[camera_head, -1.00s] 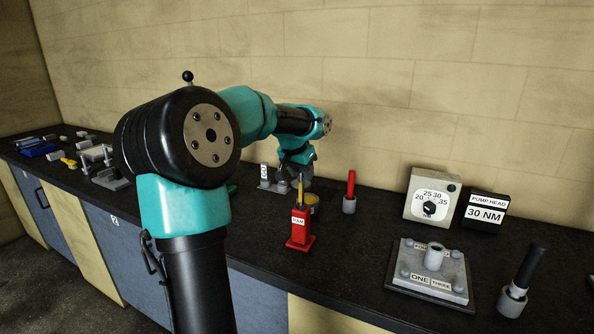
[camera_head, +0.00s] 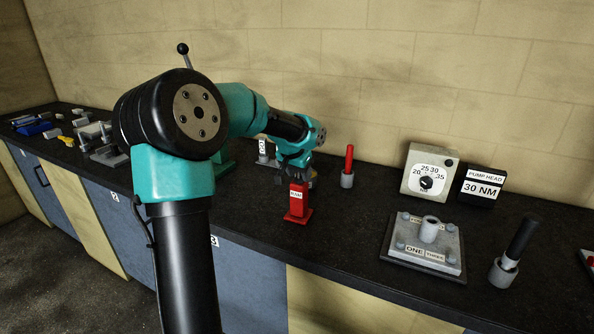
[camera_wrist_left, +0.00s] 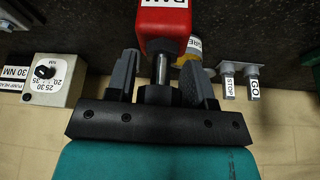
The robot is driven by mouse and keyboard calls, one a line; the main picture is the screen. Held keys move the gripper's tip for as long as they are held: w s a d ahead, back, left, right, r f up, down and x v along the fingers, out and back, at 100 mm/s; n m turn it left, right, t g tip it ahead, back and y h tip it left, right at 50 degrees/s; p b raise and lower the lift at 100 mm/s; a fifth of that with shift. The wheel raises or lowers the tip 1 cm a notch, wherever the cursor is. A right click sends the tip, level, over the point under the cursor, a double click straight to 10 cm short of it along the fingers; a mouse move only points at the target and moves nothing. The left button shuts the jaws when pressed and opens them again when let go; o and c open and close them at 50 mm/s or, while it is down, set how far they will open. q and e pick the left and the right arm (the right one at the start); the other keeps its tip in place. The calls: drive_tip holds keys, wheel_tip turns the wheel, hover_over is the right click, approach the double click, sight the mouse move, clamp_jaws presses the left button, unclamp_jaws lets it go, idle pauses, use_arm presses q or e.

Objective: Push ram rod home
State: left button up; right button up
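The red ram block, labelled RAM (camera_head: 298,205), stands upright on its base on the bench. In the left wrist view the ram block (camera_wrist_left: 165,22) is at the top centre, and a short length of bare metal rod (camera_wrist_left: 162,68) runs from it toward my gripper's palm. My right gripper is not in view.
STOP (camera_wrist_left: 228,85) and GO (camera_wrist_left: 253,85) blocks stand near. A red-handled tool in a grey holder (camera_head: 347,170), a dial box (camera_head: 428,175) and a plate (camera_head: 425,248) are to the right. Bench front is clear.

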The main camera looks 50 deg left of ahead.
use_arm(q)
drive_tip(key=shift+o, duration=1.1)
drive_tip(key=shift+f, duration=0.1)
drive_tip(key=shift+r, duration=0.35)
drive_tip(key=v, duration=1.7)
drive_tip(key=shift+s, duration=0.2)
drive_tip(key=shift+d+f, duration=0.1)
